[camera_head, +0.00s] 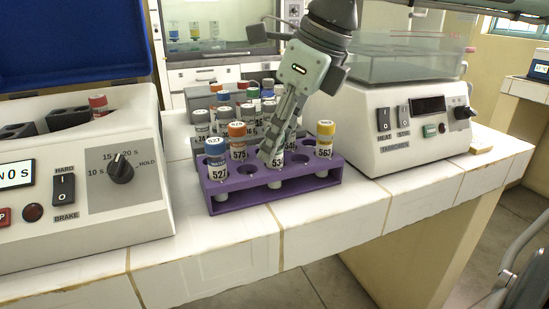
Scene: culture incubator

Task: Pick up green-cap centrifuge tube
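A purple rack (240,205) stands on the white tiled bench and holds upright capped tubes. My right gripper (273,157) reaches down from the upper right, its fingers angled over the middle of the rack's front row. Its fingertips are at a white-bodied tube (277,164) whose label starts with 53. The fingers hide this tube's cap, so I cannot tell its colour or whether the fingers are closed on it. No green cap shows clearly on the other front tubes. My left gripper is out of view.
A blue-capped tube (216,150), an orange-capped tube (237,134) and a yellow-capped tube (325,138) stand in the purple rack. A grey rack (199,104) with more tubes is behind. A centrifuge (135,190) stands left, a control box (418,152) right. Bare bench lies in front.

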